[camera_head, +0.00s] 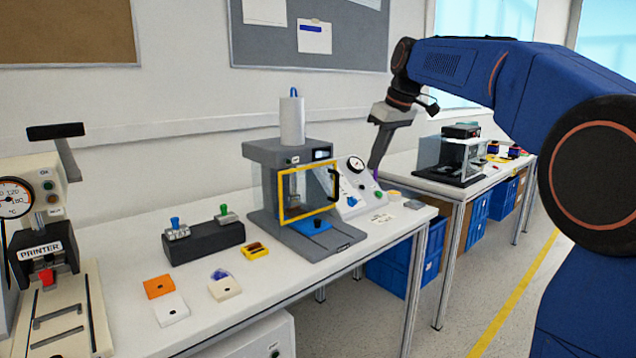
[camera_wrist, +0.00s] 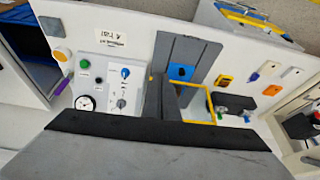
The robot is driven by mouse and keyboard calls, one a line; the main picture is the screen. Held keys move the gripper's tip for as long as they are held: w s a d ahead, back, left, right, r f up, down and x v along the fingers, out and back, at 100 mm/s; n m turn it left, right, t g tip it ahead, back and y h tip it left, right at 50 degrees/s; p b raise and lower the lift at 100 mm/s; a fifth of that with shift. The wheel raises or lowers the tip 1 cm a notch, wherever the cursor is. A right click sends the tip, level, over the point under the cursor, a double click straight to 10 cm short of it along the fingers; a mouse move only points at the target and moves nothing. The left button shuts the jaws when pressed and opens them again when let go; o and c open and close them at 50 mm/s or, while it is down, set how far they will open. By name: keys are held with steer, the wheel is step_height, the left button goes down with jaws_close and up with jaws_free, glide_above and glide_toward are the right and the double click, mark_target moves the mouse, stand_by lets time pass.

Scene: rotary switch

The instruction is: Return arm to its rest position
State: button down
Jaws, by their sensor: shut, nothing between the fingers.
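My arm reaches in from the right in the head view. My gripper (camera_head: 376,168) points down, shut and empty, with its tip above the table around the right edge of the control panel (camera_head: 350,204). It appears apart from the panel, though the exact gap is hard to tell. In the wrist view the white panel (camera_wrist: 108,62) shows a gauge (camera_wrist: 85,103), a blue knob (camera_wrist: 125,72), a second rotary knob (camera_wrist: 121,103) and a green button (camera_wrist: 84,64). My gripper's grey body fills the bottom of that view.
A grey press with a yellow-framed door (camera_head: 307,190) stands left of the panel. A second table with a machine (camera_head: 455,158) stands behind the gripper. The air above the table is open.

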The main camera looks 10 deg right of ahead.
steer(key=s+d+f+m, duration=0.1)
steer(key=s+f, duration=0.3)
steer(key=s, duration=0.3)
steer(key=s+d+f+m+h, duration=0.1)
steer(key=s+f+m, duration=0.15)
steer(key=s, duration=0.55)
steer(key=s+d+f+m, duration=0.1)
steer(key=s+f, duration=0.4)
steer(key=s, duration=0.2)
steer(key=s+d+f+m+t+h, duration=0.1)
steer(key=s+d+f+m, duration=0.1)
steer(key=s+f, duration=1.5)
steer(key=shift+s+d+f+m+h, duration=0.15)
steer(key=shift+s+f+m+h, duration=0.15)
steer(key=shift+s+f+m, duration=0.05)
steer(key=shift+w, duration=0.1)
